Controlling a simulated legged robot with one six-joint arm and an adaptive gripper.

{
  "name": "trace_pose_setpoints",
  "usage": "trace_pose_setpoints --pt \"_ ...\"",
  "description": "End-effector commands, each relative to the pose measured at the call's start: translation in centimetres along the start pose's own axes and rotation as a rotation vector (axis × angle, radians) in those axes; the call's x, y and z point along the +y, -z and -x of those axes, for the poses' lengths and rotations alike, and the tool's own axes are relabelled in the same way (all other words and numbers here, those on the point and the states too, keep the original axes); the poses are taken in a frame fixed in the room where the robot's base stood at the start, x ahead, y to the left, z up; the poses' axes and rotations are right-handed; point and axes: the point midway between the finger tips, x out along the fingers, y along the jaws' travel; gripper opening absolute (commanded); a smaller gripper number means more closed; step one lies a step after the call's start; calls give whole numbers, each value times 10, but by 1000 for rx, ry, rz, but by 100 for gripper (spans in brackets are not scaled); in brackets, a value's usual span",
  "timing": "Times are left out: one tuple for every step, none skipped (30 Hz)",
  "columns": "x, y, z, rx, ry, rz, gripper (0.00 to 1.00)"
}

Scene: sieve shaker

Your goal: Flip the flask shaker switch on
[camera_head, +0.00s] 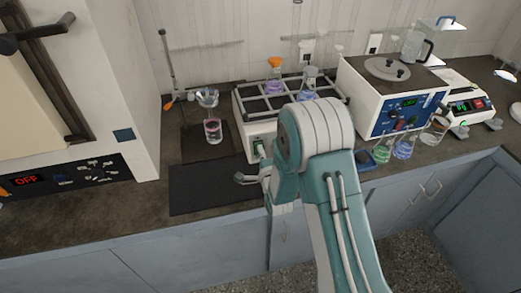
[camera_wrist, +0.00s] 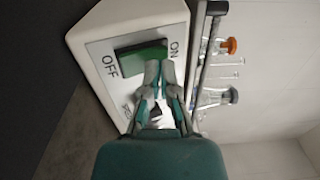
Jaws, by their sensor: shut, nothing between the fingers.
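The flask shaker (camera_head: 241,110) is a white box with a dark rack on top, standing at the middle of the counter. Its green rocker switch (camera_wrist: 143,58) is on the front panel, between the printed words OFF and ON in the wrist view. It also shows small in the head view (camera_head: 260,148). My gripper (camera_wrist: 159,66) is shut and empty, with its fingertips right at the switch's lower edge, towards its ON end. I cannot tell whether they touch it or which way the rocker is tilted. In the head view my arm hides part of the gripper and the shaker's front.
Flasks (camera_head: 274,78) stand in the shaker's rack. A beaker (camera_head: 212,130) stands left of it, and a dark mat (camera_head: 205,190) lies in front. A white hotplate-like instrument (camera_head: 370,95), coloured flasks (camera_head: 403,146) and a scale (camera_head: 465,108) stand to the right.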

Motion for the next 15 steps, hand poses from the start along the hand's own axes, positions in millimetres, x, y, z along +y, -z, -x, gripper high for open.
trace_pose_setpoints --pt "0 0 -3 0 0 0 0" --pt "0 0 -4 0 0 0 0" --pt "0 0 -5 0 0 0 0" --pt "0 0 -6 0 0 0 0" --pt "0 0 -6 0 0 0 0" --pt "0 0 -6 0 -1 0 0" --pt "0 0 -6 0 0 0 0" --pt "0 0 -6 0 0 0 0" --pt "0 1 -6 0 0 -1 0" --pt "0 1 -5 0 0 -1 0" --pt "0 1 -5 0 0 -1 0" --pt "0 1 -5 0 -1 -1 0" --pt "0 1 -6 0 -2 -1 0" --pt "-1 1 -6 0 -5 -1 0" --pt "-1 1 -7 0 -12 -1 0"
